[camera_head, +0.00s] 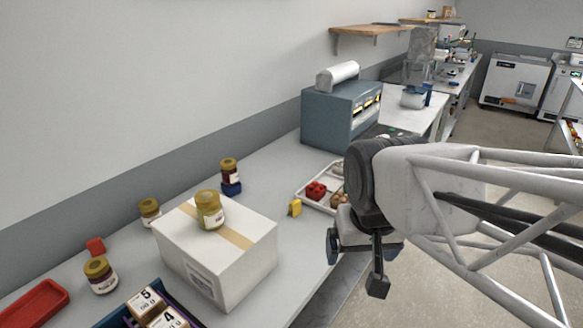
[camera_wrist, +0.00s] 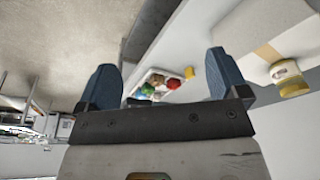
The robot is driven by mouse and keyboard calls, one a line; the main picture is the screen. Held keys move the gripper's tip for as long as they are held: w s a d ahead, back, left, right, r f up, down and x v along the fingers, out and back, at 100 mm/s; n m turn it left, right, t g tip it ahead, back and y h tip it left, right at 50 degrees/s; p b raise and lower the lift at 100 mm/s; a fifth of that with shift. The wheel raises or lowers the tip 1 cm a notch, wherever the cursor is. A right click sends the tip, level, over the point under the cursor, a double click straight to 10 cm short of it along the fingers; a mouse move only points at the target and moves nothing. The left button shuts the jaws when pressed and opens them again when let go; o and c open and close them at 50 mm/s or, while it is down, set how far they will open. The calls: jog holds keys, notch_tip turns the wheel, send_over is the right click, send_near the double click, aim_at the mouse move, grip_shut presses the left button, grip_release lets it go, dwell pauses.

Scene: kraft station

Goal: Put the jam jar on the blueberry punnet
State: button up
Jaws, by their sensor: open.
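A jar with a gold lid and dark red contents (camera_head: 229,173) stands upright behind the white box. Directly below it is a small dark blue item (camera_head: 232,189), which may be the blueberry punnet; the jar appears to rest on it. Other gold-lidded jars stand on the box (camera_head: 209,211), behind its left corner (camera_head: 150,212) and at the left front (camera_head: 100,276); I cannot read their labels. My gripper (camera_head: 355,265) is open and empty, right of the counter's front edge and apart from the jars. In the wrist view its two fingers (camera_wrist: 161,82) are spread.
The white box (camera_head: 232,262) stands on the counter. A white tray (camera_head: 315,202) of produce and a yellow item (camera_head: 295,208) lie right of it. A blue-grey machine (camera_head: 340,115) stands farther back. A red tray (camera_head: 35,301) and a crate with numbered cartons (camera_head: 148,303) are at front left.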

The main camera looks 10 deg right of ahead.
jog(key=shift+s+d+f+n, duration=0.1)
jog(key=shift+s+f+n, duration=0.2)
jog(key=shift+s, duration=0.35)
jog(key=shift+s+d+f+n, duration=0.1)
jog(key=shift+s+f, duration=0.3)
jog(key=shift+s, duration=0.2)
